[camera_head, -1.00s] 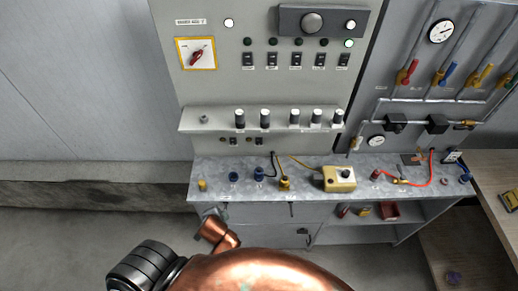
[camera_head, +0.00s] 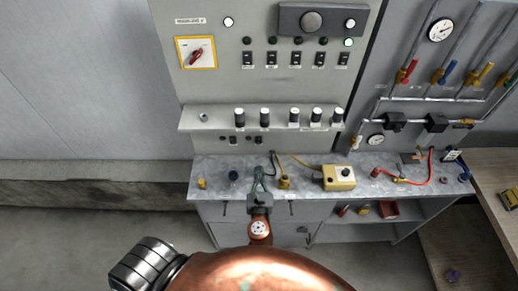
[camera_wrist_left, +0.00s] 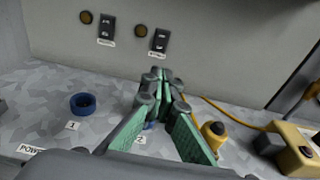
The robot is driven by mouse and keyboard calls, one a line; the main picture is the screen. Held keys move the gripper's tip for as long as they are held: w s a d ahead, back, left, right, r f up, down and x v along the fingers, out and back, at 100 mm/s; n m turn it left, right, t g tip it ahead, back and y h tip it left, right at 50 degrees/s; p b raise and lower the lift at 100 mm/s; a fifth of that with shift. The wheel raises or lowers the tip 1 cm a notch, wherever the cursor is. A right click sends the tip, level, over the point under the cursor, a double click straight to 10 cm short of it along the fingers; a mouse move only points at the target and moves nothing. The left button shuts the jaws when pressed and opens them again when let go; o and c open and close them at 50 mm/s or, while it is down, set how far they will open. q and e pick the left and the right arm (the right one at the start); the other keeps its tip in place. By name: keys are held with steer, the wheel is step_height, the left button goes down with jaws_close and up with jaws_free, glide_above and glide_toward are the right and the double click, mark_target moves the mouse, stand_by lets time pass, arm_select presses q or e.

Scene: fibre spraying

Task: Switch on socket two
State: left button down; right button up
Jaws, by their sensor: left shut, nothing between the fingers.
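Two small black rocker switches with labels sit low on the grey panel: the left one (camera_wrist_left: 106,28) and the right one (camera_wrist_left: 158,40). In the head view the right switch (camera_head: 258,139) is just beyond my left gripper (camera_head: 263,176). A dark amber lamp (camera_wrist_left: 140,31) is beside the right switch. In the left wrist view my left gripper (camera_wrist_left: 161,80) is shut and empty, its tips just below the right switch. Blue socket one (camera_wrist_left: 83,104) is uncovered on the bench. The gripper mostly hides the blue socket by label 2 (camera_wrist_left: 140,139). My right gripper is out of view.
A ledge with several black-and-white knobs (camera_head: 265,118) juts out above the switches. A red hose (camera_head: 424,183) lies farther right.

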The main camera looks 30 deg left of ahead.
mark_target(259, 144)
arm_select(q)
steer(key=shift+w+a, duration=0.1)
steer(key=x, duration=1.2)
steer(key=shift+w+a+p, duration=0.2)
steer(key=shift+p, duration=0.15)
steer(key=shift+w+a+f, duration=0.1)
steer(key=shift+w+a, duration=0.25)
steer(key=shift+w, duration=0.15)
